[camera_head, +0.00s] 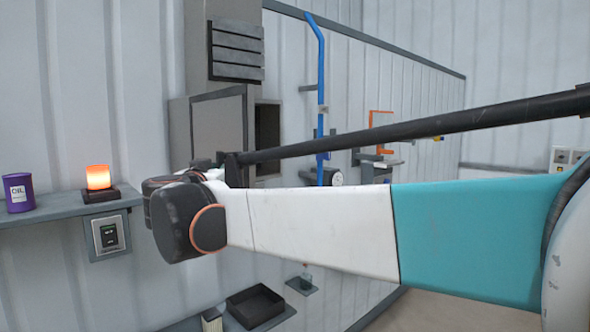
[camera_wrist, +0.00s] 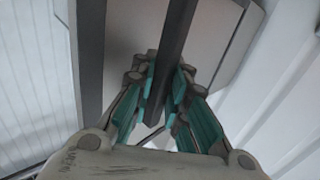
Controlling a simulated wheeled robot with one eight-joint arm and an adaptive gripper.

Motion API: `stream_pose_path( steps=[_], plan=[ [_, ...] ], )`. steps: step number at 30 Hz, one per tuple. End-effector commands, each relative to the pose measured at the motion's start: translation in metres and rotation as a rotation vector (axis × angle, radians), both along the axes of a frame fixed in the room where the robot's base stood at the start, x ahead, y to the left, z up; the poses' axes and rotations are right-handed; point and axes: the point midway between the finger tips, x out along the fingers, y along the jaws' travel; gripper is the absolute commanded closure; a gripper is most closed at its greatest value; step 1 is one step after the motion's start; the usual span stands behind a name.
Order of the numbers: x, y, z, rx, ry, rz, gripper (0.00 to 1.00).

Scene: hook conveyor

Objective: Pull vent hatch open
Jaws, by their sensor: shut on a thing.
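The vent hatch (camera_head: 218,130) is a grey panel on the grey duct at the upper left of the head view. A dark opening (camera_head: 267,138) shows just to the right of the panel. In the wrist view the grey panel (camera_wrist: 128,28) fills the upper middle, with a dark straight bar (camera_wrist: 177,32) running down in front of it. My gripper (camera_wrist: 163,82) is shut on this bar, with teal-padded fingers on both sides. In the head view my wrist and arm hide the gripper and the hatch's lower part.
A shelf (camera_head: 60,207) at the left holds a purple oil can (camera_head: 18,193) and a lit orange lamp (camera_head: 98,177); a small panel (camera_head: 108,234) hangs below. A blue pipe (camera_head: 322,80) runs down the wall. A dark tray (camera_head: 255,306) sits low down.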

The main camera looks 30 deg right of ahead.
Motion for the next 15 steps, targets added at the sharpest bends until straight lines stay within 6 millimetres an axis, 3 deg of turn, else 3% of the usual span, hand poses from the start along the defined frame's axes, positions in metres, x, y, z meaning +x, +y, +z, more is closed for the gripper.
stream_pose_path(
  steps=[3, 4, 6, 15],
  plan=[
    [0.0001, -0.0045, -0.0023, 0.002, 0.001, -0.009, 1.0],
    [0.0001, -0.0045, -0.0023, 0.002, 0.001, -0.009, 0.83],
    [0.0002, -0.0045, -0.0022, 0.002, 0.001, -0.008, 0.67],
    [0.001, -0.004, -0.0011, 0.001, 0.0, -0.007, 0.67]
  ],
)
